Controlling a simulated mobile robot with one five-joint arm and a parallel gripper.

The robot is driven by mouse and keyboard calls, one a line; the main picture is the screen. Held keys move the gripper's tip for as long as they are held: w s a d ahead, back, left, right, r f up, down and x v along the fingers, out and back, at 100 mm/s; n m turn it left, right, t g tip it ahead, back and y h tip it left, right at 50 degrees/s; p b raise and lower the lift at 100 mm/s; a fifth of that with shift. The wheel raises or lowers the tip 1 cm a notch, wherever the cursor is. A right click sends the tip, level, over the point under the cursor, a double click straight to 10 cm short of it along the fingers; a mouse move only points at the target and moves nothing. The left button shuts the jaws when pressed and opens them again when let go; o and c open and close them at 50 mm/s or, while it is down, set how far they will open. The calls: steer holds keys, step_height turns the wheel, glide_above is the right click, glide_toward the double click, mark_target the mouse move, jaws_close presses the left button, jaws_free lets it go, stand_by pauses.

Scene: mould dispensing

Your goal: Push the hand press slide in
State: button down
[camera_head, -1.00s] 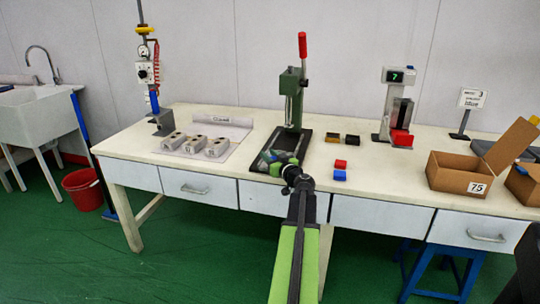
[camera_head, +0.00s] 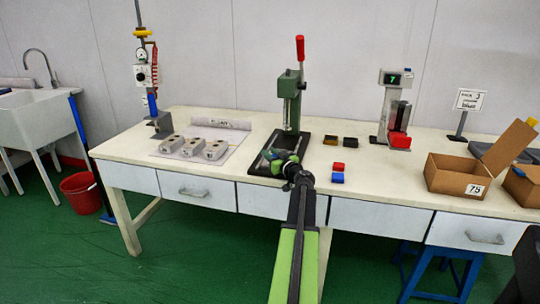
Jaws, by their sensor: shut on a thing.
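The green hand press (camera_head: 289,95) stands upright on a black base plate (camera_head: 258,168) in the middle of the workbench. Its red-handled lever (camera_head: 300,48) points up. My gripper (camera_head: 272,156) is over the front part of the base plate, in front of the press column. The slide itself cannot be clearly told apart from the gripper.
Grey moulds (camera_head: 193,147) sit on a mat at left. A device with a green display (camera_head: 396,78) and a cardboard box (camera_head: 452,178) stand at right.

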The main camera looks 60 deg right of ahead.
steer(key=shift+w+a, duration=0.1)
steer(key=shift+w, duration=0.05)
steer(key=c, duration=1.1)
jaws_free()
steer(key=shift+o, duration=0.2)
steer(key=v, duration=1.7)
steer(key=shift+s, duration=0.3)
steer(key=shift+f, duration=0.15)
